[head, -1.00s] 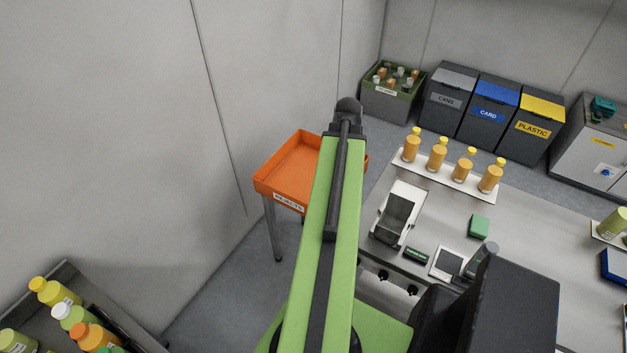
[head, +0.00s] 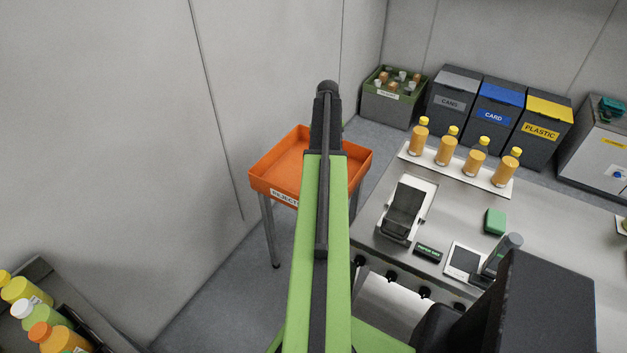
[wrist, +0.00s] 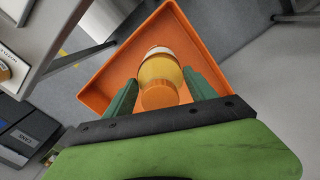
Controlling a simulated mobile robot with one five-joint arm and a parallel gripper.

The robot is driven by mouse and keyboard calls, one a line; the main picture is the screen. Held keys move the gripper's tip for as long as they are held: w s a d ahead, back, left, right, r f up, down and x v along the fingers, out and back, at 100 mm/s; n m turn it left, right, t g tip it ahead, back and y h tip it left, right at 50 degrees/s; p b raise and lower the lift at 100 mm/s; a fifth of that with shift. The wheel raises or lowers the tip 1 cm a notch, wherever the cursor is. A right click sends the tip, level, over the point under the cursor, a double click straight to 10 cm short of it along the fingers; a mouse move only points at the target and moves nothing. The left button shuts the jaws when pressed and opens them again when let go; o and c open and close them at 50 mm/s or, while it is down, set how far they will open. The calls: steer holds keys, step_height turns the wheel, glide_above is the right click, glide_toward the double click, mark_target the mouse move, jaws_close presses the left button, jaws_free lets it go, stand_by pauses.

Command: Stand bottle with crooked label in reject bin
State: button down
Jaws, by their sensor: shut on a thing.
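In the wrist view my gripper (wrist: 160,92) has its two green fingers on either side of a bottle (wrist: 159,70) with an orange cap, amber contents and a pale label band. It is shut on this bottle. The orange reject bin (wrist: 105,80) lies behind and below the bottle in that view; I cannot tell the gap between them. In the head view the bin (head: 357,165) stands on legs, and my arm crosses in front of it. The gripper and held bottle are hidden there. Whether the label is crooked is not clear.
Several amber bottles with yellow caps (head: 447,146) stand on a white strip on the steel bench (head: 450,203) at right. Dark recycling bins (head: 495,112) and a crate (head: 388,103) stand behind. A grey tray of bottles (head: 40,270) is at lower left.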

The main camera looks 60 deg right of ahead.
steer(key=w+d+f+b, duration=0.3)
steer(key=w+f+b, duration=0.8)
steer(key=shift+d+f, duration=0.15)
steer(key=shift+d, duration=0.1)
steer(key=shift+c, duration=1.4)
jaws_free()
steer(key=shift+w, duration=0.1)
step_height(320, 180, up, 12)
steer(key=p, duration=1.2)
